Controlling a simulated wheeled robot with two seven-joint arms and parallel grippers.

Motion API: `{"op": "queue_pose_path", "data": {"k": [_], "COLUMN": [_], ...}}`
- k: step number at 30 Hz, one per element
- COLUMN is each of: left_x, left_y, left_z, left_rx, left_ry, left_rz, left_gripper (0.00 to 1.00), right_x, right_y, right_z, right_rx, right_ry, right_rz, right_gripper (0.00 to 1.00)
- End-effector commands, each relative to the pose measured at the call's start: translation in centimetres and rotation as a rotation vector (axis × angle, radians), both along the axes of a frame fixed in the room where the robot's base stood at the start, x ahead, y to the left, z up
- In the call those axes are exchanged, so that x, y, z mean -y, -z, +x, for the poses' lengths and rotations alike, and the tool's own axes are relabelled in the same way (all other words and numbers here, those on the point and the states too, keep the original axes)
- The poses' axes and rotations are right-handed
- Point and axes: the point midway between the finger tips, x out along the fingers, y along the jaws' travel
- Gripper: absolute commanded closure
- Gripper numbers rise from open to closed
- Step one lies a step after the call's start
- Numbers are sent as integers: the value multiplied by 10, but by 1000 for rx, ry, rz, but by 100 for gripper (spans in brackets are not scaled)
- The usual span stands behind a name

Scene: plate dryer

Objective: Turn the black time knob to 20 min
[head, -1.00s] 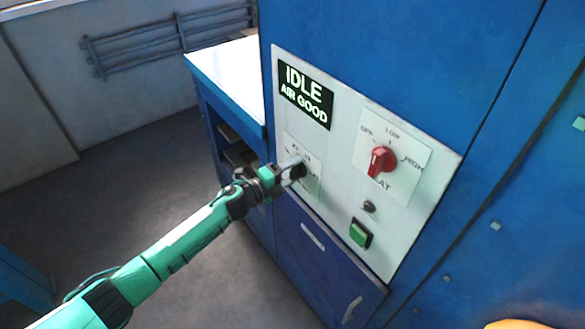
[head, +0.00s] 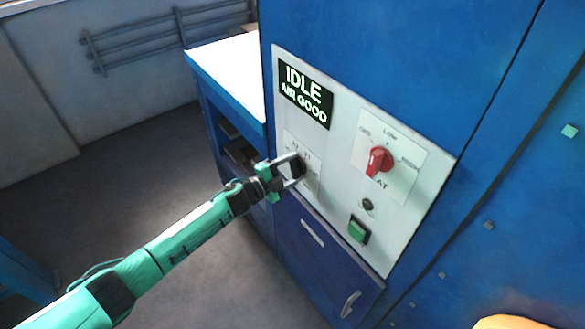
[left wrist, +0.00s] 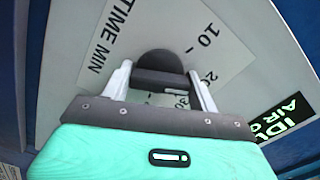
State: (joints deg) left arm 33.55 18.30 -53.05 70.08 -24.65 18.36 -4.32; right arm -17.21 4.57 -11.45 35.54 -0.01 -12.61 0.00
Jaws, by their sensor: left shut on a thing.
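The white control panel (head: 345,209) is on the blue machine. The black time knob (left wrist: 158,62) shows in the left wrist view, on a white plate (left wrist: 222,45) printed TIME MIN with 10, 20 and 30 marks. My left gripper (left wrist: 160,76) is shut on the knob, one finger on each side. Which mark the knob points to cannot be told. My right gripper is not in view.
A display (head: 305,94) reads IDLE, AIR GOOD. Right of the gripper are a red knob (head: 379,160), a small dark round fitting (head: 367,204) and a green button (head: 359,230). A white-topped counter (head: 232,78) stands left of the machine.

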Motion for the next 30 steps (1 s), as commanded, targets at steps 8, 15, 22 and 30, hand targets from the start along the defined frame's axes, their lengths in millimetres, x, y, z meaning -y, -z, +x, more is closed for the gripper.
{"op": "queue_pose_path", "data": {"k": [8, 15, 22, 30], "left_x": [-1, 0, -1, -23], "left_y": [1, 1, 1, 4], "left_z": [0, 0, 0, -16], "left_rx": [-2, -2, -1, -1], "left_ry": [0, 0, 0, 0], "left_rz": [0, 0, 1, 2], "left_gripper": [63, 18, 18, 18], "right_x": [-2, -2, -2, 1], "right_y": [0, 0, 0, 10], "right_z": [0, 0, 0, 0], "right_rx": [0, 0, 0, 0], "right_ry": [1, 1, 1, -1], "right_rz": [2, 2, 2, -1], "right_gripper": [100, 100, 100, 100]}}
